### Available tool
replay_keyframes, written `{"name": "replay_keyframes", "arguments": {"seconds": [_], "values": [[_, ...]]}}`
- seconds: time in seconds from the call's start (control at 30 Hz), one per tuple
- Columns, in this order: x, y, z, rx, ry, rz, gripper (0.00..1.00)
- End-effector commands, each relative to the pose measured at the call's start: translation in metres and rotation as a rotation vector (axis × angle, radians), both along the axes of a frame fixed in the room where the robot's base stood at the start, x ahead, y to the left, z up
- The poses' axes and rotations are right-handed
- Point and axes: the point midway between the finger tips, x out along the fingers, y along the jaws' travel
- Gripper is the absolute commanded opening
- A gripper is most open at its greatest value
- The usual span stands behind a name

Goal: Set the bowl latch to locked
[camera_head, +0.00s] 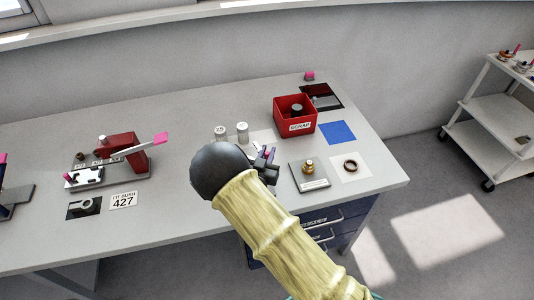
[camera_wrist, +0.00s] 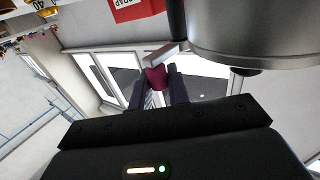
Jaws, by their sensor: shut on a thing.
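My gripper (camera_wrist: 160,88) is shut on the magenta tab (camera_wrist: 155,77) at the end of a short metal lever (camera_wrist: 166,53), seen in the wrist view. I take this lever to be the bowl latch. The lever sits beside a large, round grey metal body (camera_wrist: 250,35), probably the bowl, at the upper right of that view. In the head view my gripper (camera_head: 266,163) is over the worktable, with a bit of pink at its jaws. My own arm hides most of what lies under it there. The latch's setting cannot be read.
A red scrap bin (camera_head: 282,117) stands behind my gripper on the table (camera_head: 180,120). Right of the gripper are a plate with a brass part (camera_head: 308,167) and a dark ring (camera_head: 351,165). Two pale cylinders (camera_head: 242,130) stand close behind. A red lever press (camera_head: 125,150) is at left.

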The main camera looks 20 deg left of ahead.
Motion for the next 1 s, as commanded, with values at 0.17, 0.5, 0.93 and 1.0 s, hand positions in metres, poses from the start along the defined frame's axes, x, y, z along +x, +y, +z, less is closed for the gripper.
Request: {"name": "replay_keyframes", "arguments": {"seconds": [0.17, 0.5, 0.93, 1.0], "values": [[0.002, -0.002, -0.001, 0.000, -0.001, 0.045, 0.00], [0.009, -0.008, -0.003, -0.001, -0.002, 0.233, 0.00], [0.023, -0.014, -0.003, 0.002, -0.003, 0.561, 0.00], [0.025, -0.015, -0.002, 0.002, -0.005, 0.615, 0.00]]}}
